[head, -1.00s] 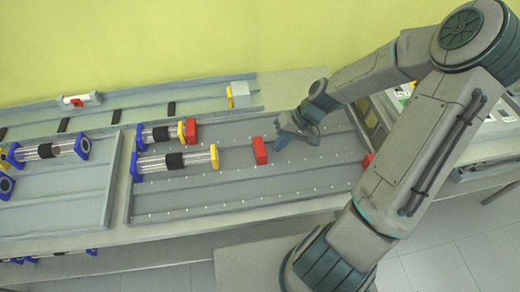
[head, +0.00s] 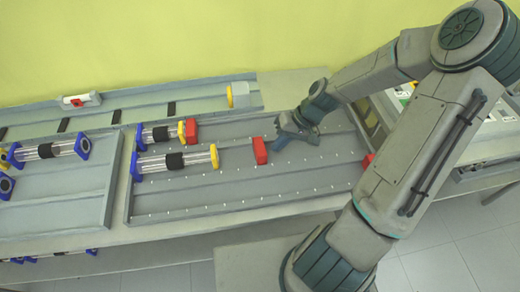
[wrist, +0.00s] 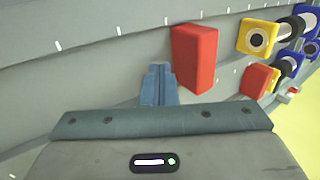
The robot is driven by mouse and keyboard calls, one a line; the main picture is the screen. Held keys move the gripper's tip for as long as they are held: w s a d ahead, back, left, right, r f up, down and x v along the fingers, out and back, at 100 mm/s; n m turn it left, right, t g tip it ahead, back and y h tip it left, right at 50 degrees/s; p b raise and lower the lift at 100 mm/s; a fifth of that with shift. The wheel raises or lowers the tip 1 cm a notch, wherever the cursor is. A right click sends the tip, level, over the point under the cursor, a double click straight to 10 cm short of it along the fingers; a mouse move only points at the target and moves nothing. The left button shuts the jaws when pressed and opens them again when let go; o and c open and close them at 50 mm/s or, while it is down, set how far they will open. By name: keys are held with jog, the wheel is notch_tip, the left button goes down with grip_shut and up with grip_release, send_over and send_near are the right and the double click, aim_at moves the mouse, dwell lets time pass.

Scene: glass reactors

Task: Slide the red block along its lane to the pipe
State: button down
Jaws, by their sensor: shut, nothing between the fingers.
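The red block (head: 260,150) stands in the middle lane of the grey tray (head: 245,207). The clear pipe (head: 178,161), with a black band and blue and yellow end pieces, lies to its left in the same lane, with a clear gap between. My gripper (head: 277,147) is shut and low, just right of the block. In the wrist view, my gripper's closed fingers (wrist: 158,84) are beside the red block (wrist: 194,58). I cannot tell whether they touch it. The pipe's yellow end (wrist: 258,38) shows beyond the block.
A second pipe (head: 160,134) lies in the rear lane with a red block (head: 191,131) at its yellow end. Another red block (head: 368,160) is partly hidden behind my arm. A tray with more pipes (head: 48,151) stands at the left.

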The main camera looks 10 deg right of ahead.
aim_at(262, 147)
jog(key=shift+f+b, duration=0.45)
jog(key=shift+f, duration=0.25)
jog(key=shift+r+p, duration=0.15)
jog(key=shift+p, duration=0.2)
jog(key=shift+a, duration=0.15)
dwell(0.6)
jog(key=shift+a, duration=0.95)
jog(key=shift+s+a, duration=0.1)
jog(key=shift+a, duration=0.1)
jog(key=shift+s+a+b, duration=0.1)
jog(key=shift+a+b, duration=0.2)
jog(key=shift+a, duration=1.5)
jog(key=shift+a+b, duration=0.45)
jog(key=shift+a, duration=2.5)
